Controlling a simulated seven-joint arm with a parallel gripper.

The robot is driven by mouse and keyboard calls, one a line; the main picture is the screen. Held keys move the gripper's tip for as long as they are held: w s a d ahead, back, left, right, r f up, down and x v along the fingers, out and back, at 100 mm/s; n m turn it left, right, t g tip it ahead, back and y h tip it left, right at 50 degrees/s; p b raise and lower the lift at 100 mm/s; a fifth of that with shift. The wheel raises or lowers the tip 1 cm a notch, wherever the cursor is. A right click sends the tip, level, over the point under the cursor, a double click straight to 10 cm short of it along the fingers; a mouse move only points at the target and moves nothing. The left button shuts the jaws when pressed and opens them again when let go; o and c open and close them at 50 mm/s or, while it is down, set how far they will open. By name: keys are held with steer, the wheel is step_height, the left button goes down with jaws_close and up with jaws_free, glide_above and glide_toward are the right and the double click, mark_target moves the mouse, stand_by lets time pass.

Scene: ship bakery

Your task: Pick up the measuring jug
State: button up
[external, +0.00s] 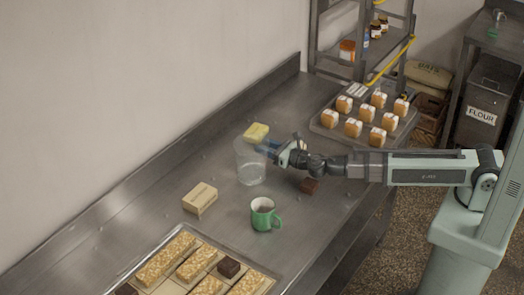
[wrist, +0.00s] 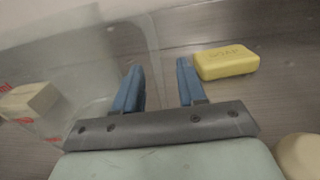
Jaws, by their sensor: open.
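The clear measuring jug (external: 250,165) stands upright on the steel counter, left of my gripper in the external view. In the wrist view the see-through jug (wrist: 75,65) fills the left side, with red marks low on its wall. My gripper (external: 265,147) is at the jug's upper right side, near its rim. In the wrist view my gripper (wrist: 156,75) is open, its blue fingers apart. The left finger overlaps the jug's clear wall and the right finger is outside it. I cannot tell whether either touches the jug.
A yellow soap bar (external: 256,132) lies just behind the jug. A cream carton (external: 200,198) and a green mug (external: 264,215) stand in front. A brown block (external: 309,185) lies under my arm. Trays of bars (external: 112,287) and buns (external: 322,127) are at either end.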

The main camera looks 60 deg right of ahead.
steer(key=shift+c, duration=0.3)
jaws_close()
stand_by(0.4)
